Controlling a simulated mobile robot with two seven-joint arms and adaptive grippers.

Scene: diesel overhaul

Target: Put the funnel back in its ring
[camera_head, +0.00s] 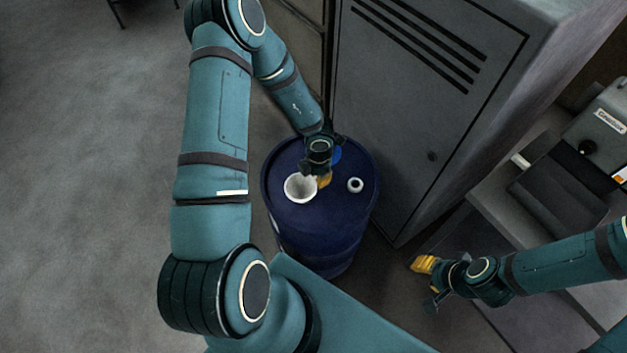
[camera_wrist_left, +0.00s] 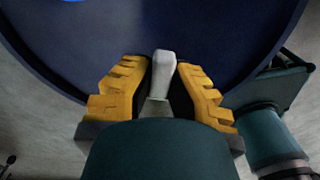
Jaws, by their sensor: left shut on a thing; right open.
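The white funnel (camera_head: 300,188) is over the left part of the blue drum's top, its wide mouth facing up. My left gripper (camera_head: 323,178) is right beside it, shut on a pale, narrow part of it (camera_wrist_left: 162,75), which shows between the yellow fingers (camera_wrist_left: 160,92) in the left wrist view. The funnel's bowl does not show in that view. I cannot tell whether the funnel touches the drum. A small white ring (camera_head: 355,185) with a dark centre is on the drum top, right of the gripper. My right gripper (camera_head: 428,280) is open and empty, low at the right.
The blue drum (camera_head: 320,235) stands against a grey cabinet (camera_head: 400,120) with slots in its door. A bright blue round thing (camera_head: 337,153) is at the drum top's back, partly hidden by my gripper. A grey machine (camera_head: 590,140) is at the right. The floor at left is clear.

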